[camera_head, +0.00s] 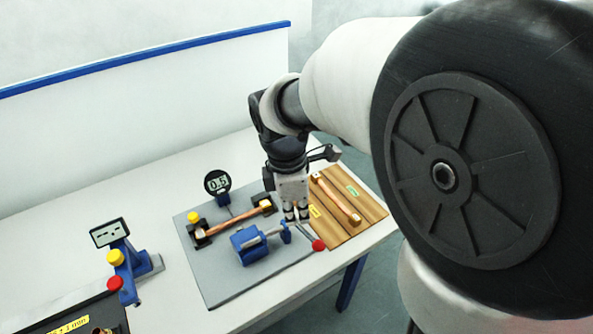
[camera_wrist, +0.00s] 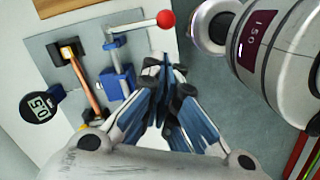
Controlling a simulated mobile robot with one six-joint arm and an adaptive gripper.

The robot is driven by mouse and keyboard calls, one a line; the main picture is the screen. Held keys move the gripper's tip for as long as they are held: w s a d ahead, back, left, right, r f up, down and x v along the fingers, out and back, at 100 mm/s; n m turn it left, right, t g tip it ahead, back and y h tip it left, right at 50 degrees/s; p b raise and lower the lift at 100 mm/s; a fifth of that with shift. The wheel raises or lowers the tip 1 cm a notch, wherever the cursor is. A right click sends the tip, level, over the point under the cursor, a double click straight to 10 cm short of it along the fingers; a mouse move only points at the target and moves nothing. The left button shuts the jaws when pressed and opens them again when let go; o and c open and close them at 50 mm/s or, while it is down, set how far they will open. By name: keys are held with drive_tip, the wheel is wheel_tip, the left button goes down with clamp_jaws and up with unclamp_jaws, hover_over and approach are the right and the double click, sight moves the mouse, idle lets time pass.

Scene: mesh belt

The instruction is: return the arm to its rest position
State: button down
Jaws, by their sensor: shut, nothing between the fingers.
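My arm reaches in from the right in the head view. My gripper (camera_head: 290,214) points down over the table, near the right edge of the grey plate (camera_head: 222,287) and close to the wooden board (camera_head: 345,232). In the wrist view my gripper (camera_wrist: 165,68) is shut, with its fingertips together and nothing between them. The fingertips are near the blue vise (camera_wrist: 117,84) and its lever with a red ball (camera_wrist: 166,19). I cannot tell how high they are above the plate.
A copper bar (camera_head: 235,220) lies across black supports on the plate, beside a round dial gauge (camera_head: 217,182). Another copper bar (camera_head: 338,200) lies on the board. A blue device with a display (camera_head: 109,232) stands at the left. A blue-topped wall (camera_head: 150,110) stands behind the table.

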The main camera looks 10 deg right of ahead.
idle(0.5)
drive_tip(key=s+d+r+m+t+b, duration=0.1)
drive_tip(key=s+d+r+m+t, duration=0.1)
drive_tip(key=s+m, duration=0.5)
drive_tip(key=s+d+r+m+t+y+b, duration=0.1)
drive_tip(key=s+r+m+t, duration=0.1)
drive_tip(key=s+m, duration=0.6)
drive_tip(key=shift+s+d+r+m+t+b, duration=0.2)
drive_tip(key=shift+d+r+m+t+b, duration=0.2)
drive_tip(key=shift+r+m, duration=0.4)
drive_tip(key=shift+f, duration=0.1)
drive_tip(key=w+n+g+p, duration=0.3)
drive_tip(key=w+n+p, duration=0.5)
drive_tip(key=w+p, duration=0.15)
drive_tip(key=w+f+n+g+h+p, duration=0.1)
drive_tip(key=w+f+n+p, duration=0.4)
drive_tip(key=f+n+p, duration=0.2)
drive_tip(key=shift+w+n+g, duration=0.25)
drive_tip(key=shift+n+g, duration=0.15)
drive_tip(key=shift+n, duration=0.4)
